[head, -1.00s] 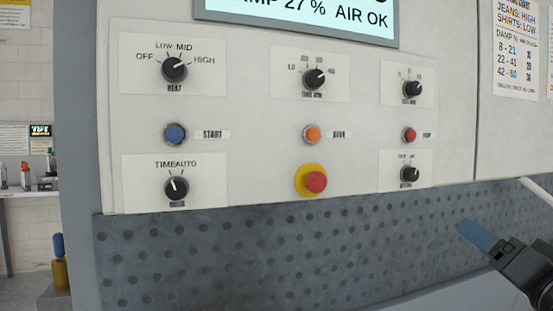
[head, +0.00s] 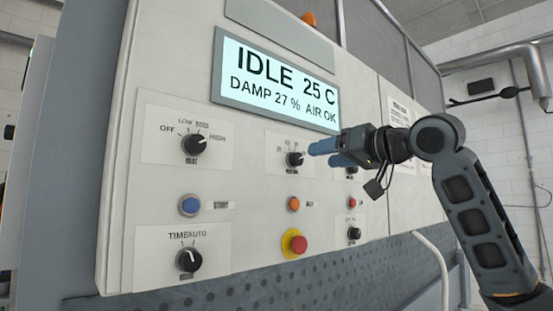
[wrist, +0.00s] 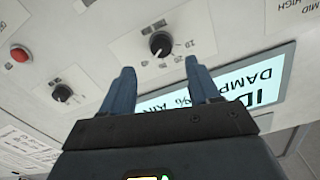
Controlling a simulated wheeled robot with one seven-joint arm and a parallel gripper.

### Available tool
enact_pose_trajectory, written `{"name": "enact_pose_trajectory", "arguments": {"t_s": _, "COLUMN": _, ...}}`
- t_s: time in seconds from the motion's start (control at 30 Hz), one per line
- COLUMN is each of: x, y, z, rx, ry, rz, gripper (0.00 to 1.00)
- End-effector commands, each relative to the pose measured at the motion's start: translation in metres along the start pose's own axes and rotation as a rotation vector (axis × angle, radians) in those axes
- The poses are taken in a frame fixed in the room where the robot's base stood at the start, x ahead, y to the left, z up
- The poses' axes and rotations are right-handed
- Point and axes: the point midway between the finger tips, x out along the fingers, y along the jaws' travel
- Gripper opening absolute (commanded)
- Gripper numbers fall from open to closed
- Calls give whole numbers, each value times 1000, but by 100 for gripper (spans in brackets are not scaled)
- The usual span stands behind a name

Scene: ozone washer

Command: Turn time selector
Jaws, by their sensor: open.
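The time selector (head: 294,159) is a small black knob on a pale plate, in the top row of the white control panel. Numbers run around it; its pointer line is too small to read surely. It also shows in the wrist view (wrist: 161,44), where the picture is upside down. My gripper (head: 322,153) has two blue fingers and comes from the right, close to the knob. In the wrist view the open fingers (wrist: 159,66) point toward the knob, which appears between and beyond their tips. Nothing is between the fingers, and I see no contact.
The heat knob (head: 194,143) is to the left. Below are a blue button (head: 190,206), an orange button (head: 293,204) and a red stop button on yellow (head: 293,242). The display (head: 279,83) above reads IDLE. A smaller knob (wrist: 62,93) is nearby, partly hidden in the head view.

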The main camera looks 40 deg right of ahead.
Motion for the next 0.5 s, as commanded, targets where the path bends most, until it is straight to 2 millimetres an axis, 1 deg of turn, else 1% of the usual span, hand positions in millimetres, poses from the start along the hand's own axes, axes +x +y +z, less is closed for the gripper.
{"name": "enact_pose_trajectory", "arguments": {"t_s": 0.07, "x": 3, "y": 0, "z": -2, "rx": -2, "ry": -4, "rz": 3, "gripper": 61}}
{"name": "enact_pose_trajectory", "arguments": {"t_s": 0.17, "x": 14, "y": 0, "z": -2, "rx": -1, "ry": -5, "rz": 2, "gripper": 61}}
{"name": "enact_pose_trajectory", "arguments": {"t_s": 0.4, "x": 51, "y": -1, "z": -2, "rx": -2, "ry": -4, "rz": 2, "gripper": 61}}
{"name": "enact_pose_trajectory", "arguments": {"t_s": 0.5, "x": 64, "y": 0, "z": -2, "rx": -2, "ry": -4, "rz": 2, "gripper": 61}}
